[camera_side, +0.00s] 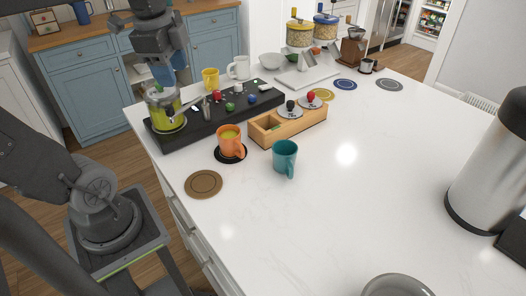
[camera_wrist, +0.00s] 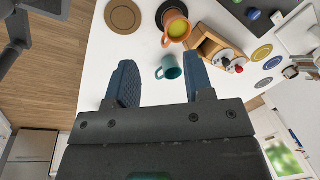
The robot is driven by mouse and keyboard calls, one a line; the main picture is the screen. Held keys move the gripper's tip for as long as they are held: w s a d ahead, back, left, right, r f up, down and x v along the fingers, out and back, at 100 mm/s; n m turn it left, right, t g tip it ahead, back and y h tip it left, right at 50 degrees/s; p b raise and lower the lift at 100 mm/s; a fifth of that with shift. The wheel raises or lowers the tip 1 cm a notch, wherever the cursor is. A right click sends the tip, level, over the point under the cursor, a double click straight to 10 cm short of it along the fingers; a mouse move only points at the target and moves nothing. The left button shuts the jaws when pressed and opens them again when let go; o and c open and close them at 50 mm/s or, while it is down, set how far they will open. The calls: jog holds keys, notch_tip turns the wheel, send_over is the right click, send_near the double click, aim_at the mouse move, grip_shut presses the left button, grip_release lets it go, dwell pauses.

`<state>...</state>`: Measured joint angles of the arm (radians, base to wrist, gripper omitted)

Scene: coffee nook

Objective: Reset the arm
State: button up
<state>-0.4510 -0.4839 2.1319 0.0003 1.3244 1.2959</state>
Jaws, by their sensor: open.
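My gripper (camera_side: 168,80) is raised at the upper left of the side view, in front of the blue cabinets and just above the green-filled glass vessel (camera_side: 168,118) in that picture. In the wrist view my gripper (camera_wrist: 162,78) shows two blue fingers spread apart with nothing between them. Beyond the fingers stand a teal mug (camera_side: 285,157) and an orange mug (camera_side: 230,145) with yellow-green contents. The teal mug also shows in the wrist view (camera_wrist: 168,70), and the orange mug does too (camera_wrist: 174,26). Neither mug is held.
A black station (camera_side: 190,133) with coloured knobs runs along the counter's far left. A wooden box (camera_side: 290,126) holds tools with round knobs. A brown coaster (camera_side: 203,184) lies near the left edge. A steel container (camera_side: 490,170) stands at right. The counter's middle is clear.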

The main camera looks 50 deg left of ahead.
jog(key=s+d+f+n+t, duration=0.2)
jog(key=d+f+n, duration=0.3)
jog(key=d+n, duration=0.4)
jog(key=shift+d+f+n+t+h, duration=0.3)
jog(key=shift+d+f+t+h, duration=0.1)
jog(key=shift+d+t, duration=0.4)
